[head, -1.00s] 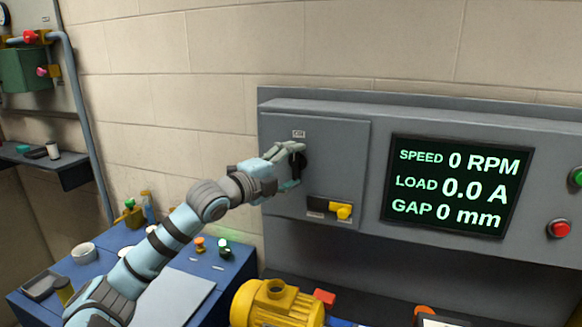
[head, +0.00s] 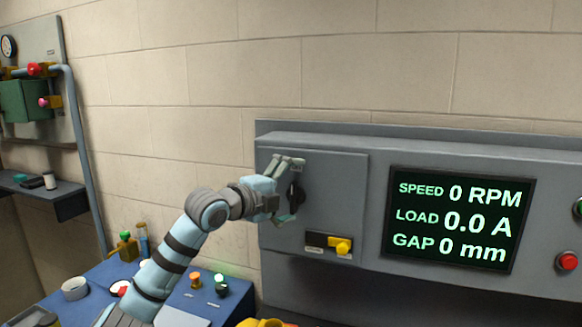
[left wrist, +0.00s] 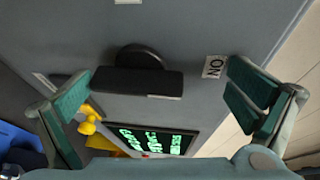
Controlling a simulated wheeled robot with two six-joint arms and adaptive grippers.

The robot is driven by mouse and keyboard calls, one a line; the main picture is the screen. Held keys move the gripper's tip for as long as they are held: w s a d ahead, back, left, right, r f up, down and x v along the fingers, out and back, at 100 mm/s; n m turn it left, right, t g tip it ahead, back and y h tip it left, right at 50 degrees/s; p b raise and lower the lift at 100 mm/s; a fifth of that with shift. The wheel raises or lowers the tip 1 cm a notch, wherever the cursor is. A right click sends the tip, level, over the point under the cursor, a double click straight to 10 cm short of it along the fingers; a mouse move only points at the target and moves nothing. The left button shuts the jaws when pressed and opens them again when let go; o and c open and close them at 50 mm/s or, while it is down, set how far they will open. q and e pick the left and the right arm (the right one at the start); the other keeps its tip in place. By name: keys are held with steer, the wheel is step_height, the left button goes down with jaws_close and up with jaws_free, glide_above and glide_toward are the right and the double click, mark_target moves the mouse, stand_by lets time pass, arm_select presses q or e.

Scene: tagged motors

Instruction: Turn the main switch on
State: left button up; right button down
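The main switch is a black bar handle on a round base on the grey cabinet door. It shows in the head view (head: 296,194) and the left wrist view (left wrist: 138,82). The bar stands about upright, lined up with the white ON label (left wrist: 214,67) above it. My left gripper (head: 288,189) is at the door with its fingers spread above and below the handle. In the left wrist view my gripper (left wrist: 160,90) is open; the upper finger is clear of the bar, and the lower finger is close to its end. Touch there cannot be told. My right gripper is out of view.
A yellow padlock-like part (head: 342,245) sits below the switch. The display (head: 458,218) reads 0 RPM, 0.0 A and 0 mm. A red button (head: 568,261) is at right. A blue bench (head: 110,272) with small items lies below my arm.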

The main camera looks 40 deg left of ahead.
mark_target(298, 152)
arm_select(q)
steer(key=shift+t, duration=0.8)
steer(key=r, duration=0.2)
steer(key=s+r, duration=0.1)
steer(key=r, duration=0.5)
steer(key=shift+s+a+r, duration=0.15)
steer(key=shift+a+r, duration=0.05)
steer(key=f, duration=0.2)
steer(key=f+g, duration=0.1)
steer(key=f, duration=0.2)
steer(key=w+f+g, duration=0.1)
steer(key=f, duration=0.1)
steer(key=shift+d+f, duration=0.1)
steer(key=shift+f, duration=0.1)
steer(key=shift+s, duration=0.15)
steer(key=s+f+b, duration=0.1)
steer(key=b, duration=0.2)
steer(key=shift+s+f, duration=0.1)
steer(key=shift+f, duration=0.05)
steer(key=s+b, duration=1.2)
steer(key=s, duration=0.3)
steer(key=shift+s+a+r, duration=0.2)
steer(key=shift+s+r, duration=0.2)
steer(key=shift+r, duration=0.05)
steer(key=shift+w, duration=0.15)
